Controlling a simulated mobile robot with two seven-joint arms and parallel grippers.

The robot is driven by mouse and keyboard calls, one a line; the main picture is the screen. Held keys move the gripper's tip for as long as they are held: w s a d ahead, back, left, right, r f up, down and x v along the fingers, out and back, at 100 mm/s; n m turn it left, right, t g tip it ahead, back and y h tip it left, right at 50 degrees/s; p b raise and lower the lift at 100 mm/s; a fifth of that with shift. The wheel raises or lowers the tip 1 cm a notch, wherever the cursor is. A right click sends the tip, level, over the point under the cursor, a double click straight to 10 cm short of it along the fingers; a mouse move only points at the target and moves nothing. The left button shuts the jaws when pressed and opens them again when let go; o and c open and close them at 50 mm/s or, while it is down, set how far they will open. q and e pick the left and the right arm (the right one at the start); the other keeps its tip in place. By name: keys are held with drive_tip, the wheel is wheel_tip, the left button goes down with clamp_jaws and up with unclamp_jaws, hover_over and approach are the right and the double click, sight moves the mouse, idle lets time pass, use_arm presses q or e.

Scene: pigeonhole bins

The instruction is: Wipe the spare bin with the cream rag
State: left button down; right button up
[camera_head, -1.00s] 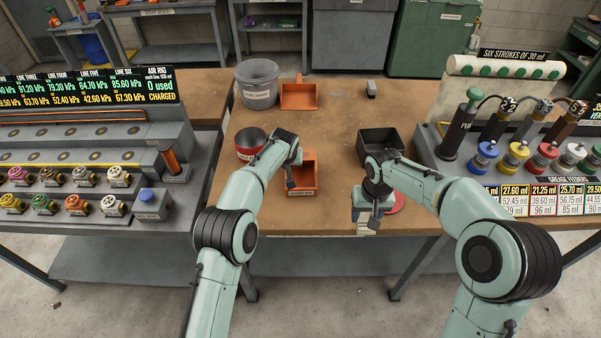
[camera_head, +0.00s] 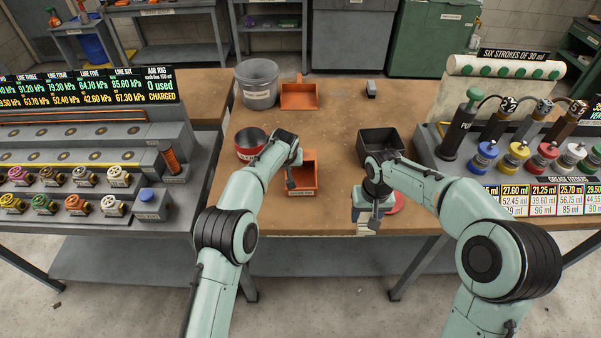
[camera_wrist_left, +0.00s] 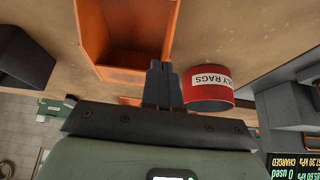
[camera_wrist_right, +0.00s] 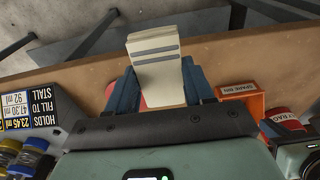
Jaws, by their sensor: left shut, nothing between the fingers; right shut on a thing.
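The spare bin (camera_head: 309,181) is an open orange bin near the front middle of the table, with a label on its front. It also shows in the right wrist view (camera_wrist_right: 256,105). My right gripper (camera_head: 375,218) is at the table's front edge, to the right of the spare bin and apart from it. It is shut on the cream rag (camera_wrist_right: 155,52), a folded cream cloth with grey stripes, which also shows in the head view (camera_head: 364,227). My left gripper (camera_wrist_left: 163,75) is shut and empty, close beside the spare bin.
A red can labelled for oily rags (camera_head: 247,147) stands left of the spare bin. A grey bucket (camera_head: 258,88) and another orange bin (camera_head: 299,96) stand behind. A black open bin (camera_head: 381,138) is to the right. A red round thing (camera_head: 398,203) lies partly hidden beside my right gripper.

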use_arm(q)
drive_tip(key=shift+f, duration=0.55)
wheel_tip(320, 180, up, 6)
idle(0.7)
drive_tip(key=shift+r, duration=0.1)
